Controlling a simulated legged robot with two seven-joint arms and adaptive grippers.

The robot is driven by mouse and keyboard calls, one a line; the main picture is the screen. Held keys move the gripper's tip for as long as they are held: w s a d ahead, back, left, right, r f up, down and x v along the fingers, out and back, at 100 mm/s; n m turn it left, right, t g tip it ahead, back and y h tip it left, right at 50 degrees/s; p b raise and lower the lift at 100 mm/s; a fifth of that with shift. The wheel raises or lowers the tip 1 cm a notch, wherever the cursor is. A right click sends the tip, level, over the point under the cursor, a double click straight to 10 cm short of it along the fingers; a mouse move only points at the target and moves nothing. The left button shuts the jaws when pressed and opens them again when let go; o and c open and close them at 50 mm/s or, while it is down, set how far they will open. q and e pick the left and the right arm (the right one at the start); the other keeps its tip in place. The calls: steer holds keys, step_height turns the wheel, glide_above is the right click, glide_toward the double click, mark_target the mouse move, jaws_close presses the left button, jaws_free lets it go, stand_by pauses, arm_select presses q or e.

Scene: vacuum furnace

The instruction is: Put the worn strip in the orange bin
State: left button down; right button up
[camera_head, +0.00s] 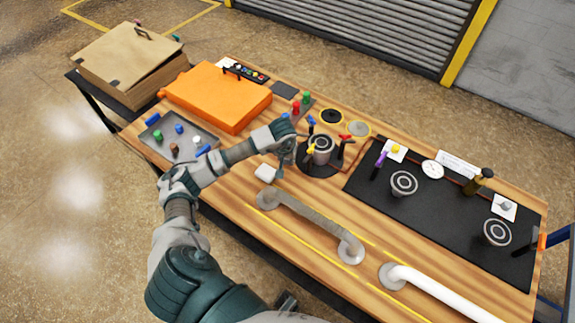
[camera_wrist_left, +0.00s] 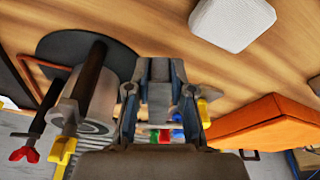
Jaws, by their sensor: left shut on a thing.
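My left gripper (camera_head: 284,153) is low over the middle of the wooden bench, beside the dark round stand with coloured levers (camera_head: 318,165). In the left wrist view its fingers (camera_wrist_left: 158,90) are closed together on something small that I cannot make out. A yellow tip shows beside one finger. The orange bin (camera_head: 215,93) is a closed-looking orange box with a dark handle, behind and left of the gripper; its side shows in the left wrist view (camera_wrist_left: 260,122). No strip is clearly recognisable. My right gripper is not in view.
A pale block (camera_head: 265,173) lies close in front of the gripper. A grey mottled bar (camera_head: 310,217) and a white bar (camera_head: 440,289) lie along the front.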

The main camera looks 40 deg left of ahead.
mark_target(288, 169)
arm_select(q)
step_height(288, 169, down, 4)
steer(key=shift+r, duration=0.25)
steer(key=shift+d, duration=0.1)
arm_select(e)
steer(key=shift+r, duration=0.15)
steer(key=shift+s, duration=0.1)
arm_select(q)
steer(key=c, duration=1)
jaws_free()
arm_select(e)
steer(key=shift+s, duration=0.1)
arm_select(q)
steer(key=shift+r, duration=0.1)
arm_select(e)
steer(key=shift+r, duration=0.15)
